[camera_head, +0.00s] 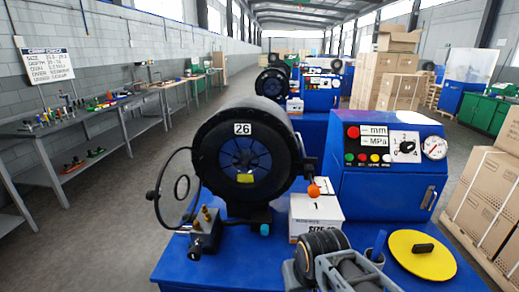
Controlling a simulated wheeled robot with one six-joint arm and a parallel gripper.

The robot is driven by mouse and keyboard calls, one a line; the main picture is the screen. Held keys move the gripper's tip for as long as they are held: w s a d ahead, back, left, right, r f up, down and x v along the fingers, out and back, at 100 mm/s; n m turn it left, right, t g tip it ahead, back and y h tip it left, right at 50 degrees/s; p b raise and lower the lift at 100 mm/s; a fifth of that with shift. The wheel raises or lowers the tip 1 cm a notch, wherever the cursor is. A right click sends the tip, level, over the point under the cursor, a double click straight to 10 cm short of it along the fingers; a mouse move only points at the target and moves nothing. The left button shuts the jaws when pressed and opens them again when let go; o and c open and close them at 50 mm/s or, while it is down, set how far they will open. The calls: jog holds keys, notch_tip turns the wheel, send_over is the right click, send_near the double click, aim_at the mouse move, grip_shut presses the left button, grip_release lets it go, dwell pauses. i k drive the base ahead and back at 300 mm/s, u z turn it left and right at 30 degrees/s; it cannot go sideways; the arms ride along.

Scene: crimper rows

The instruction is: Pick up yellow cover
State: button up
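The yellow cover (421,257) is a flat round disc with a black handle (423,248) on its top. It lies flat on the blue bench top (240,268) at the front right. Grey and black parts, apparently my arm (345,270), show at the bottom edge, left of the cover and apart from it in the picture. I cannot make out fingertips there, so whether my gripper is open or shut is unclear. Nothing covers the yellow disc.
Behind stands a black crimper head (243,148) marked 26, with a blue control box (390,170) to its right. A white box (316,212), a small blue cylinder (377,245) and a brass-pinned block (206,228) stand on the bench. Cardboard boxes (490,190) are stacked at the right.

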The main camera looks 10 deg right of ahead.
aim_at(420, 254)
jog(key=k, duration=0.4)
jog(key=z, duration=0.6)
jog(key=i, duration=0.25)
jog(key=u, duration=2.75)
jog(key=k, duration=1.6)
jog(key=z, duration=1.25)
